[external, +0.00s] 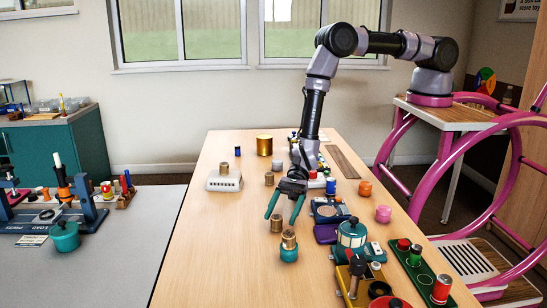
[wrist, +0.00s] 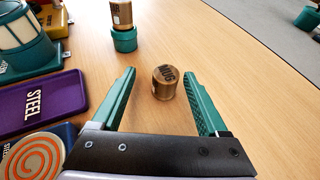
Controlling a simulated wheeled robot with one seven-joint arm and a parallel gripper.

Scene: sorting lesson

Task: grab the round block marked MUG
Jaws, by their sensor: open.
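The round block marked MUG (wrist: 163,84) is a small brown-gold cylinder standing on the table. Its dark lettering shows on top in the wrist view. In the external view the block (external: 277,224) stands just below and between my fingers. My gripper (wrist: 158,95) is open, with a green finger on each side of the block and a gap to both. In the external view my gripper (external: 284,205) points down over the table. Whether the fingertips are level with the block is hard to tell.
A similar brown-gold cylinder (wrist: 121,14) sits on a teal round base (wrist: 124,40) beyond the block. A purple STEEL tray (wrist: 40,103) and an orange-spiral disc (wrist: 34,158) lie left in the wrist view. The wooden table (wrist: 230,75) is clear to the right.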

